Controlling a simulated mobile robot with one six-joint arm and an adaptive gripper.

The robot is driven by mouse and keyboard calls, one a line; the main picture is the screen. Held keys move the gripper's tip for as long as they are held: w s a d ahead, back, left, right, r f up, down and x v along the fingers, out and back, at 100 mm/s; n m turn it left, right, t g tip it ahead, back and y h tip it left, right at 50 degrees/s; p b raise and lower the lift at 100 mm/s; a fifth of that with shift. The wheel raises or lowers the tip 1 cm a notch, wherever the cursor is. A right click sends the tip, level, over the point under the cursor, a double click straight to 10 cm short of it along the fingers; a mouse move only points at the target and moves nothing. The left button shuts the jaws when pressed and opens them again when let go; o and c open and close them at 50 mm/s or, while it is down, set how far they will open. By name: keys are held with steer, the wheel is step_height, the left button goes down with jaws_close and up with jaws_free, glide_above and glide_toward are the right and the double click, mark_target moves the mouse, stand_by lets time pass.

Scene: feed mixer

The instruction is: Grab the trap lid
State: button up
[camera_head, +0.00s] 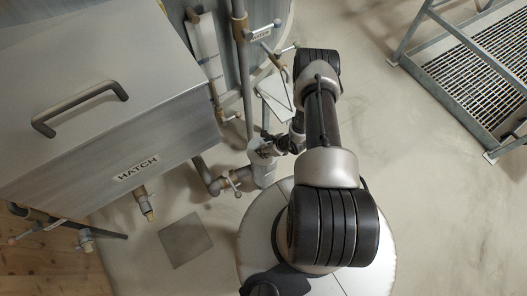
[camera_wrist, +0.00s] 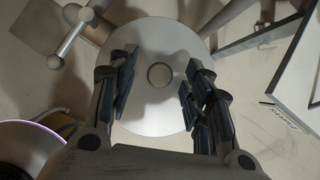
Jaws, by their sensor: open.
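The trap lid (camera_wrist: 148,103) is a round grey disc with a small round knob (camera_wrist: 159,76) in its middle, in the wrist view. My gripper (camera_wrist: 157,88) is open, with one finger on each side of the knob. I see no contact between the fingers and the knob, and the height of the fingertips above the lid is hard to tell. In the head view the pale upright trap (camera_head: 264,173) stands at the end of a pipe. My gripper (camera_head: 270,147) is over its top and hides most of the lid.
A valve handle (camera_wrist: 70,36) on a pipe is close to the lid's upper left in the wrist view. A large metal box marked HATCH (camera_head: 110,120) stands at the left in the head view. A grated step (camera_head: 480,75) is at the right. The floor around is mostly clear.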

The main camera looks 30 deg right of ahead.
steer(key=shift+w+f, duration=0.1)
steer(key=shift+c, duration=0.6)
jaws_close()
